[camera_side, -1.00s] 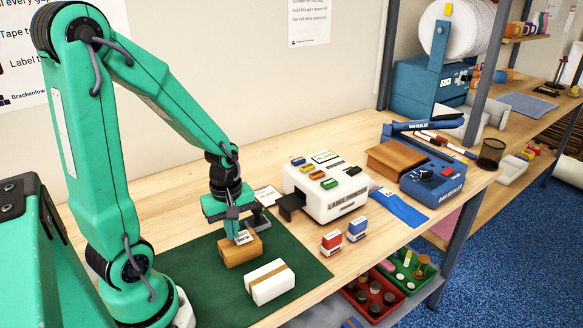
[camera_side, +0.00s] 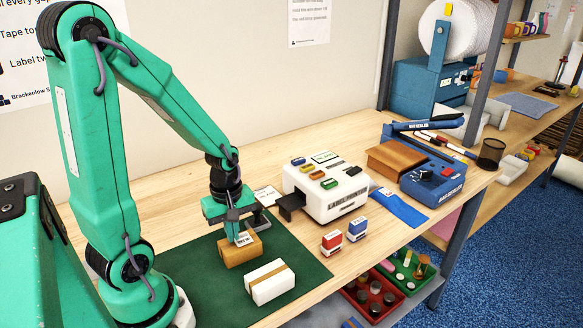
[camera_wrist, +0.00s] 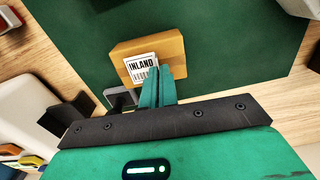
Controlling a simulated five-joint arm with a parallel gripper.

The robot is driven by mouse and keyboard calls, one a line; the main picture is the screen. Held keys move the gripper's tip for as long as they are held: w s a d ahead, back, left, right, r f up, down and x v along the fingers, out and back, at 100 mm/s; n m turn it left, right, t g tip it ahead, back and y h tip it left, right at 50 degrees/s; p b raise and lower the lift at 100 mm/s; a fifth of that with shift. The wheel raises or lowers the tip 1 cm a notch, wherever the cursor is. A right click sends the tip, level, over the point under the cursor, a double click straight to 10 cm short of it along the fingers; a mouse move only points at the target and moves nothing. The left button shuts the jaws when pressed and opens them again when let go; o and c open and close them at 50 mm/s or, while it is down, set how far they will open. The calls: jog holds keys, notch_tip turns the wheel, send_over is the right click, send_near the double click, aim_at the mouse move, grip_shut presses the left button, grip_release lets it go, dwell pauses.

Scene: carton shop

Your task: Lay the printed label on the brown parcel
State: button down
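The brown parcel (camera_side: 238,254) lies on the green mat (camera_side: 205,300), and it also shows in the wrist view (camera_wrist: 172,46). The printed label (camera_wrist: 141,69), white with "INLAND" and a barcode, is over the parcel's top face, near one edge. In the side view the label (camera_side: 244,239) shows at the fingertips, apparently at the parcel's top. My gripper (camera_wrist: 160,70) points down with its fingers close together on the label's edge. The fingers hide part of the label. I cannot tell whether all of the label touches the parcel.
A white parcel with a brown strip (camera_side: 270,283) lies on the mat in front of the brown one. The white label printer (camera_side: 326,195) stands to the right, with red (camera_side: 332,242) and blue (camera_side: 357,229) stamps before it. The blue bag sealer (camera_side: 432,175) is farther right.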

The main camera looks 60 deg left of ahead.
dwell(0.4)
jog(key=c, duration=1.6)
grip_release()
jog(key=shift+r, duration=0.15)
jog(key=shift+r, duration=2.8)
jog(key=shift+r, duration=0.1)
